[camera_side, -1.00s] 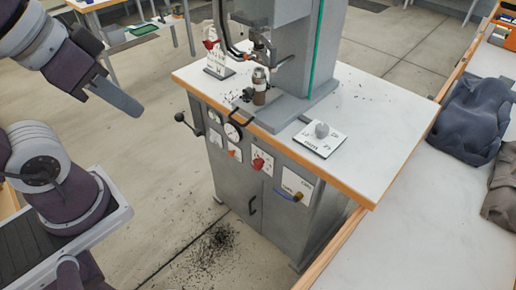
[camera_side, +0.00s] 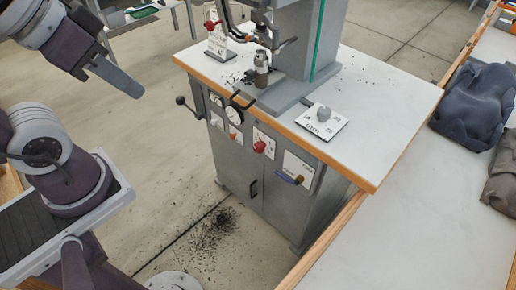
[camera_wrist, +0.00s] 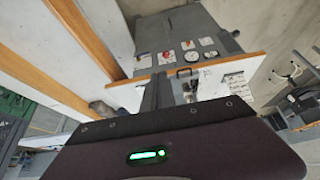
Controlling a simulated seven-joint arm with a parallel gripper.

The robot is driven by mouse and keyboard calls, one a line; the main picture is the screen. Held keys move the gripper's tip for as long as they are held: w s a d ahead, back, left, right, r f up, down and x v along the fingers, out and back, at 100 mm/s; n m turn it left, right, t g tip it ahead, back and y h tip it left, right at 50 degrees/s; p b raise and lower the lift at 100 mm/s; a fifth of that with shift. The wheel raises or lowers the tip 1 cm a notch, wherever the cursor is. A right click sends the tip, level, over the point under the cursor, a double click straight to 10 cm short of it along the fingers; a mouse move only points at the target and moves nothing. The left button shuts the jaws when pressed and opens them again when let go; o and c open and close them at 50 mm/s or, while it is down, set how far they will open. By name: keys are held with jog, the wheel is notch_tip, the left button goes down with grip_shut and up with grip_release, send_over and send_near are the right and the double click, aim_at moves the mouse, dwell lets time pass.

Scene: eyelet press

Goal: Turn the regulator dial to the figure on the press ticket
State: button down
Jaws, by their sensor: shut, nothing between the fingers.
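My gripper (camera_side: 136,90) is shut and empty in the side view, in the air left of the press and well apart from both.
The grey press (camera_side: 292,48) stands on the white table (camera_side: 385,100). Its cabinet front has gauges, a red knob (camera_side: 260,146) and a side lever (camera_side: 188,104). Gauges (camera_wrist: 208,41) also show in the wrist view. Dark bags (camera_side: 480,108) lie on the right-hand bench.

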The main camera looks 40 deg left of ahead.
dwell(0.3)
jog(key=c, duration=1.8)
grip_release()
jog(key=shift+w, duration=0.2)
jog(key=shift+c, duration=0.2)
jog(key=o, duration=0.9)
jog(key=shift+n+t, duration=0.6)
jog(key=shift+n, duration=0.2)
jog(key=w+f, duration=0.1)
jog(key=w, duration=0.3)
jog(key=w+f, duration=0.1)
jog(key=w, duration=0.4)
jog(key=w+d+f, duration=0.1)
jog(key=w+f, duration=0.1)
jog(key=w, duration=0.3)
jog(key=shift+w, duration=0.15)
jog(key=n+t, duration=0.1)
jog(key=t, duration=0.4)
send_over(256, 148)
jog(key=s+d, duration=0.4)
jog(key=d, duration=0.1)
notch_tip(256, 148, down, 29)
jog(key=s+a+f+m+t, duration=0.2)
jog(key=s+a+f+m, duration=0.1)
jog(key=a+f, duration=0.2)
jog(key=x, duration=0.7)
jog(key=shift+f, duration=0.2)
